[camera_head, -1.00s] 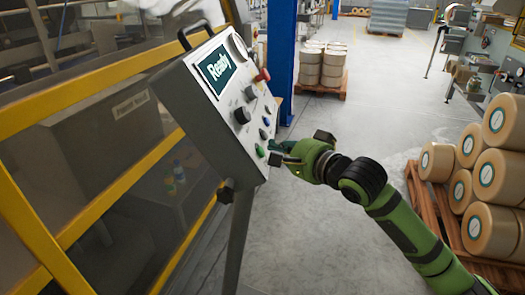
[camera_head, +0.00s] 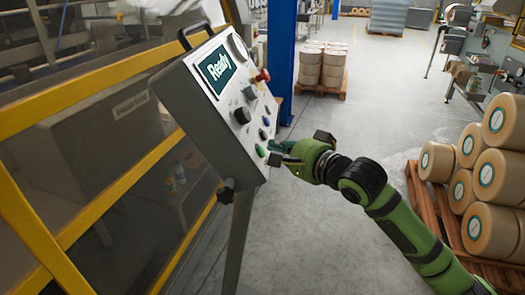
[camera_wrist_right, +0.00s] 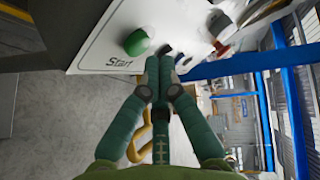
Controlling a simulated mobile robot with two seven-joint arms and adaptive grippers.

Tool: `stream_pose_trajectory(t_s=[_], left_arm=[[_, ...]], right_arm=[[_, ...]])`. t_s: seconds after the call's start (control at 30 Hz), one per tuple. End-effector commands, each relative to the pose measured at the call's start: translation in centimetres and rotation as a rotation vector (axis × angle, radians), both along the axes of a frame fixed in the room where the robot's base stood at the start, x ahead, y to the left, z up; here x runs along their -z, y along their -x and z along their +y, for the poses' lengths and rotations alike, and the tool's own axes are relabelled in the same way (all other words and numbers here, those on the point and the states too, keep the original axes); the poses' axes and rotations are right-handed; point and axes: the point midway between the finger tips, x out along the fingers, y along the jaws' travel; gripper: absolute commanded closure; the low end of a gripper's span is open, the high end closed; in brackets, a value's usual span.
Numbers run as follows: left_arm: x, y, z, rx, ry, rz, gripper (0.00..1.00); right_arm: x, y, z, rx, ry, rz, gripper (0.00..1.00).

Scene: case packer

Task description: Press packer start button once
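The packer's grey control panel (camera_head: 215,125) stands tilted on a post, and its screen (camera_head: 216,68) reads "Ready". The green start button (camera_head: 260,151) is low on the panel face. In the right wrist view the button (camera_wrist_right: 138,42) is large, with "Start" printed beside it. My right gripper (camera_head: 275,150) is just right of the button in the head view. In the wrist view its green fingertips (camera_wrist_right: 159,62) are together with nothing between them, close to the panel and beside the button, apart from it in the picture. My left gripper is not in view.
A yellow-framed guard (camera_head: 110,190) stands left. A blue post (camera_head: 283,50) rises behind. A pallet of rolls (camera_head: 425,205) stands right, with open floor between.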

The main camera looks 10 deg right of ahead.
Motion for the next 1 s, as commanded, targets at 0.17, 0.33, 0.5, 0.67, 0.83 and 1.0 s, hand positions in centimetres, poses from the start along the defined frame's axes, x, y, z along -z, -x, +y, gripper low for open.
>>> stream_pose_trajectory(t_s=[0.17,0.33,0.5,0.67,0.83,1.0], left_arm=[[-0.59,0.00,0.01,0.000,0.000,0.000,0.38],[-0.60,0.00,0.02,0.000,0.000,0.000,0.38],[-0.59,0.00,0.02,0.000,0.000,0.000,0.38],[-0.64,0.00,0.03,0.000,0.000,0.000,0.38],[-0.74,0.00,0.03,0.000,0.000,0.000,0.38],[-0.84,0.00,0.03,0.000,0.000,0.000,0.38]], right_arm=[[0.17,-0.16,0.52,-0.001,-0.002,0.001,1.00],[0.42,-0.23,0.64,0.000,-0.001,0.000,1.00],[0.42,-0.23,0.64,0.000,-0.001,0.000,1.00],[0.43,-0.24,0.70,0.000,-0.001,0.000,1.00],[0.52,-0.30,0.87,0.000,-0.002,0.001,1.00],[0.63,-0.37,1.04,0.000,-0.001,0.000,1.00]])
